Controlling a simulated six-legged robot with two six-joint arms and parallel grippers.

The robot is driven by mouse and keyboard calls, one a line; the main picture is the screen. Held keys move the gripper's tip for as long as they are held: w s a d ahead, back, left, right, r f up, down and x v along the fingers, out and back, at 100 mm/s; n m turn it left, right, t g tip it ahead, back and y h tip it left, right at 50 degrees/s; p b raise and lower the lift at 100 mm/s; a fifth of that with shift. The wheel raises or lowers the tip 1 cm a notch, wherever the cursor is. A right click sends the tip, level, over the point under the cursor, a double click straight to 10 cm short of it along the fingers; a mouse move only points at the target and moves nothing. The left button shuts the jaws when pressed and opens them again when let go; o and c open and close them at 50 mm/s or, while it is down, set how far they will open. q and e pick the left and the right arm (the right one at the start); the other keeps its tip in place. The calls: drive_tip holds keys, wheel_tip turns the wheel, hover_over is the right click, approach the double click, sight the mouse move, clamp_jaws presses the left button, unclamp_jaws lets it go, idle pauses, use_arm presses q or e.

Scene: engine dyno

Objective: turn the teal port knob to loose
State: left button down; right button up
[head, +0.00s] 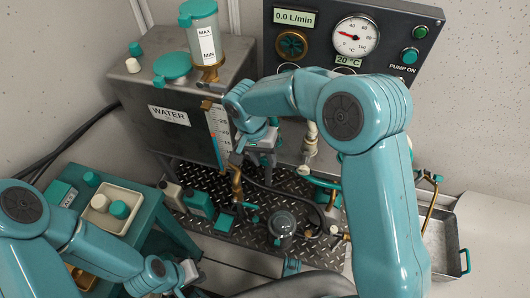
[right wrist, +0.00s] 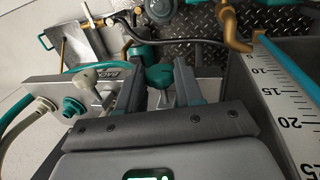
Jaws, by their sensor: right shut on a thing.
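The teal port knob (right wrist: 160,76) shows in the right wrist view, between the fingers of my right gripper (right wrist: 160,88). The gripper is shut on it, and the fingers hide its sides. In the head view my right gripper (head: 262,142) is beside the front of the WATER tank, and I cannot make out the knob there. No mark showing how far the knob is turned can be read. My left gripper (head: 186,274) is low in the head view, away from the knob; its fingers are too small to tell open from shut.
The WATER tank (head: 150,90) with its level scale (right wrist: 291,100) stands close beside the right gripper. A grey plate with a pale lever (right wrist: 92,76) is on its other side. A gauge panel (head: 375,25) stands behind. A dark tread plate (head: 225,210) with fittings lies below.

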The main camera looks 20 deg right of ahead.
drive_tip(key=shift+w+a+g+h+p, duration=0.2)
drive_tip(key=shift+g+h+p, duration=0.4)
drive_tip(key=shift+h+p, duration=0.25)
drive_tip(key=shift+f+g+h+p, duration=0.1)
drive_tip(key=shift+g+h+p, duration=0.45)
drive_tip(key=shift+h, duration=0.3)
drive_tip(key=o, duration=1)
drive_tip(key=shift+a, duration=0.1)
drive_tip(key=p+v, duration=0.1)
drive_tip(key=v, duration=0.6)
drive_tip(key=shift+w+a, duration=0.15)
